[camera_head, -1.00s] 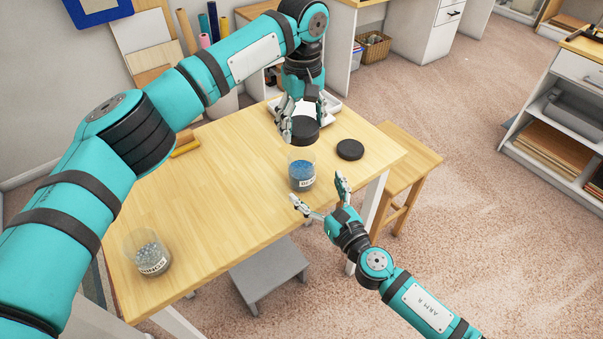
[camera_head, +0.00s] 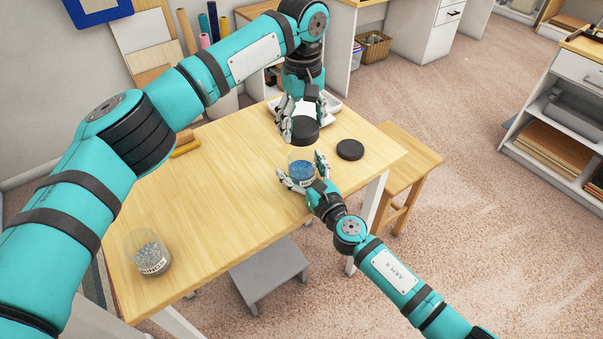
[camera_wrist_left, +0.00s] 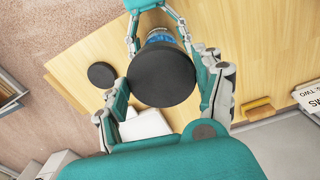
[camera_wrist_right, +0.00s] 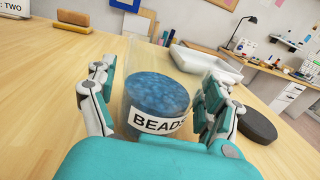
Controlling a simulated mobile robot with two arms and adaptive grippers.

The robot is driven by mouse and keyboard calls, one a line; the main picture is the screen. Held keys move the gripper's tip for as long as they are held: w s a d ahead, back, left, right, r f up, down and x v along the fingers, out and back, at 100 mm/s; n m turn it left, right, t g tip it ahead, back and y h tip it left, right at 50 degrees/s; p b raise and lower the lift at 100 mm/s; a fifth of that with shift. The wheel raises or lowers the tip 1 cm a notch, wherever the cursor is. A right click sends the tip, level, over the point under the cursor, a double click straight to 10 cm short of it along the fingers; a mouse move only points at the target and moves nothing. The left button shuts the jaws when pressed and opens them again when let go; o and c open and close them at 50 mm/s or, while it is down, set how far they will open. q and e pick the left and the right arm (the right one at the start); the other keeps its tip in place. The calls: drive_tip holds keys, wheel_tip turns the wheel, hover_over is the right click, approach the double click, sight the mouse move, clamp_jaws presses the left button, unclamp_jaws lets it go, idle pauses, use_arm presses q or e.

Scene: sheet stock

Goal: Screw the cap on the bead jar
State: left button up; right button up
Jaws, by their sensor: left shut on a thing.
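The bead jar (camera_head: 301,171) is a clear jar of blue beads with a BEADS label, upright near the table's right edge. It fills the middle of the right wrist view (camera_wrist_right: 157,100). My left gripper (camera_head: 303,120) is shut on a black round cap (camera_head: 305,131), held level above the jar's mouth and apart from it. In the left wrist view the cap (camera_wrist_left: 162,75) hides most of the jar. My right gripper (camera_head: 300,165) is open, with one finger on each side of the jar; contact with the glass does not show.
A second black round lid (camera_head: 350,149) lies on the table (camera_head: 225,190) to the right of the jar. A labelled jar of grey pieces (camera_head: 150,258) stands at the front left. A white tray (camera_head: 331,104) is behind. The middle of the table is clear.

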drive_tip(key=c, duration=1.5)
use_arm(q)
hover_over(303, 160)
drive_tip(key=shift+f, duration=2.45)
drive_tip(key=shift+f, duration=0.1)
drive_tip(key=shift+f, duration=0.8)
drive_tip(key=shift+f, duration=0.6)
